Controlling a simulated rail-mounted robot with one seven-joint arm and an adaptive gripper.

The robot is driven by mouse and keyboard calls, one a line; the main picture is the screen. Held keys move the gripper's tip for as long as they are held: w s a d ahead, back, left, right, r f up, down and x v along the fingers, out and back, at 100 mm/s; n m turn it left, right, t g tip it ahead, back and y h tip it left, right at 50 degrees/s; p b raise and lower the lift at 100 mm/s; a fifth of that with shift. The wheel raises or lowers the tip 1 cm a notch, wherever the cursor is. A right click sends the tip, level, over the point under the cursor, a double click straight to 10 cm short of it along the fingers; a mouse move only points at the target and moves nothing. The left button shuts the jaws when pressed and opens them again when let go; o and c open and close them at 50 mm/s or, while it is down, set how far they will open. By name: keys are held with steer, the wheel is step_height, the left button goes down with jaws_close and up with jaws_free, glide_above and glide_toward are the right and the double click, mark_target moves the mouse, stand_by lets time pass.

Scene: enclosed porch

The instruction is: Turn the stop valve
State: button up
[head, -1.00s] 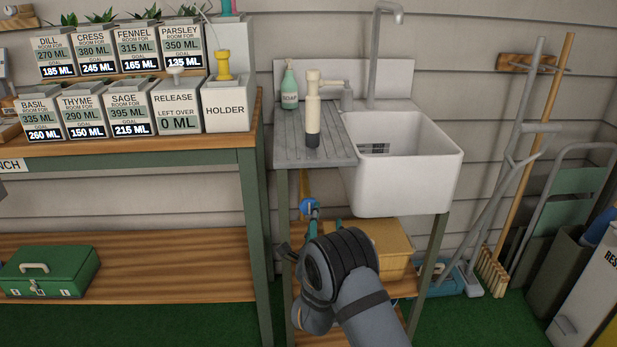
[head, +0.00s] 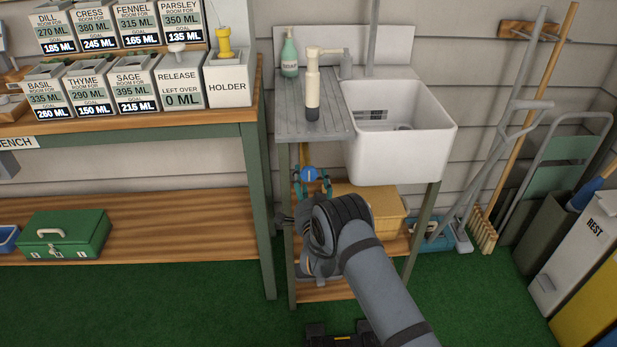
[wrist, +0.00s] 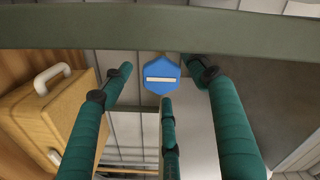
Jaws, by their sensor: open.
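The stop valve is a blue hexagonal knob (head: 309,174) under the left side of the sink. In the wrist view the blue knob (wrist: 161,84) faces me, with a white bar lying horizontal across it. My gripper (head: 313,186) is open, its teal fingers pointing at the knob. In the wrist view the fingers of my gripper (wrist: 161,76) stand left, right and below the knob, with visible gaps at the sides. I cannot tell whether the lower finger touches it. The pipe behind the knob is mostly hidden.
A tan box (head: 372,209) with a pale handle (wrist: 50,82) sits on the shelf under the sink (head: 398,155). A green frame bar (wrist: 70,27) crosses the top of the wrist view. The potting bench (head: 130,132) stands to the left.

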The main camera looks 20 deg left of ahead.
steer(key=shift+x, duration=1)
steer(key=shift+c, duration=1)
steer(key=c, duration=1)
